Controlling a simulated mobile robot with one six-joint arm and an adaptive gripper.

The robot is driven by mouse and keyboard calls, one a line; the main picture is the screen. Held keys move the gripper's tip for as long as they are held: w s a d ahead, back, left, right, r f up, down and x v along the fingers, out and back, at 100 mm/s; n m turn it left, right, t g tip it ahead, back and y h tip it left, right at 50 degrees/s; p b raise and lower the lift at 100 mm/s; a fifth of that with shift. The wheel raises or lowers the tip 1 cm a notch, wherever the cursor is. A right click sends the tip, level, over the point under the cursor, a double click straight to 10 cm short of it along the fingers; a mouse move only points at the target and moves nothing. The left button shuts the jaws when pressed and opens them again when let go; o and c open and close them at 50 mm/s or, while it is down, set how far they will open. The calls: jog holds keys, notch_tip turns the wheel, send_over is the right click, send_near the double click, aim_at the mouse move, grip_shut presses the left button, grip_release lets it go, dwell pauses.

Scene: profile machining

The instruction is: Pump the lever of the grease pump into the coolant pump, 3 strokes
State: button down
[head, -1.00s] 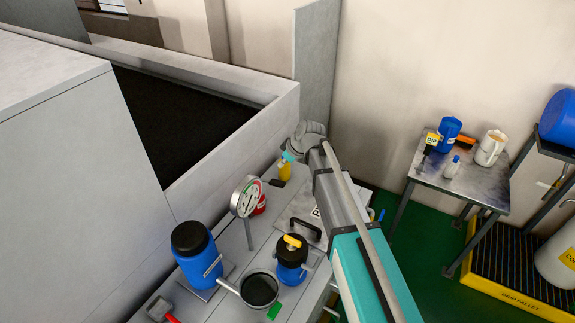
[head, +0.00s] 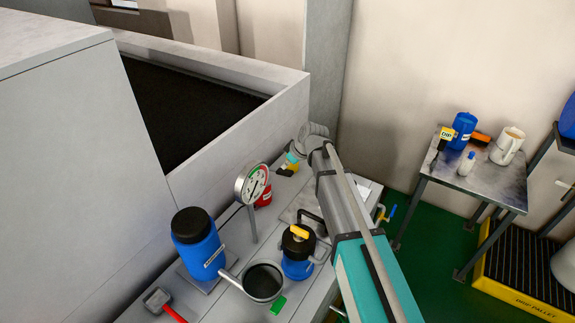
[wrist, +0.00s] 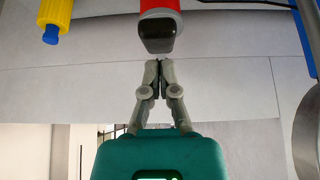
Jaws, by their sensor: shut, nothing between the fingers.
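A red cylindrical body with a black end (wrist: 157,33) is at the top of the wrist view, and I take it for the grease pump and its lever grip. In the head view the red body (head: 264,196) stands on the bench behind the dial gauge. My gripper (wrist: 157,64) is shut and empty, its fingertips just below the black end in the wrist view; I cannot tell whether they touch it. In the head view my arm hides much of the area around the gripper. I cannot tell for sure which part is the coolant pump.
The dial gauge (head: 252,185), a blue black-capped container (head: 197,245), a dark round pan (head: 263,281) and a blue pot with a yellow top handle (head: 298,262) crowd the bench. A yellow item (wrist: 52,18) is left in the wrist view. A grey wall (head: 240,130) rises behind.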

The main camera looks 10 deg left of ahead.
jog(key=shift+d+f, duration=0.1)
jog(key=shift+f, duration=0.3)
